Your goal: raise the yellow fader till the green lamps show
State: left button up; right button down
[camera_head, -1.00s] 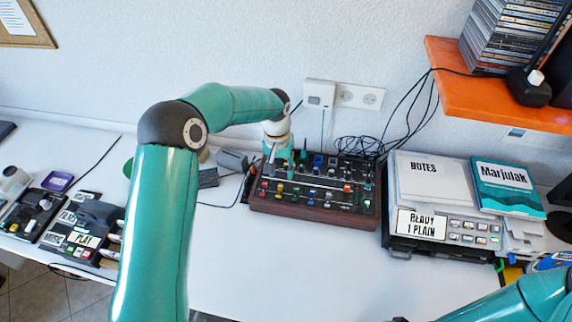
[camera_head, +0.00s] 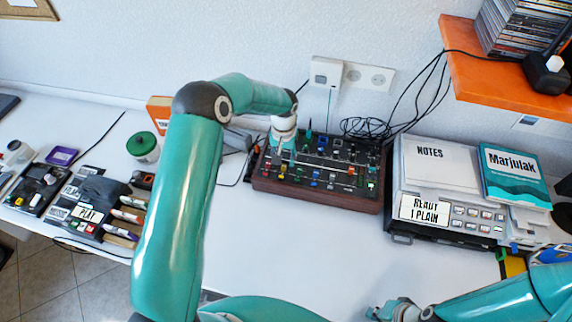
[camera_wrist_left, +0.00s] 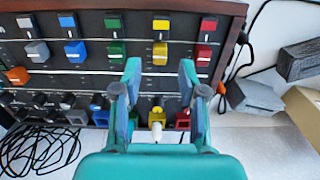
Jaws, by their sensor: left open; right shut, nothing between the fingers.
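The dark mixer with a brown front (camera_head: 315,198) stands near the back wall. My left gripper (camera_head: 284,158) is over its left part, pointing down. In the left wrist view my left gripper (camera_wrist_left: 160,67) is open, its fingertips on either side of the yellow column. A yellow cap (camera_wrist_left: 160,50) lies between the tips in that view, with another yellow cap (camera_wrist_left: 160,23) beyond it. Contact cannot be told. A yellow knob (camera_wrist_left: 156,115) shows nearer the palm. I cannot make out lit green lamps. My right gripper (camera_head: 395,311) is shut and empty at the lower right.
Red caps (camera_wrist_left: 206,53) and green caps (camera_wrist_left: 116,50) flank the yellow column. A box with papers and a "NOTES" sheet (camera_head: 430,160) stands right of the mixer. Black cables (camera_head: 365,127) lie behind it. The white table (camera_head: 290,245) is clear in front.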

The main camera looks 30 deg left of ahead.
aim_at(284, 166)
pick_arm(q)
jog(key=shift+f, duration=1.8)
grip_shut()
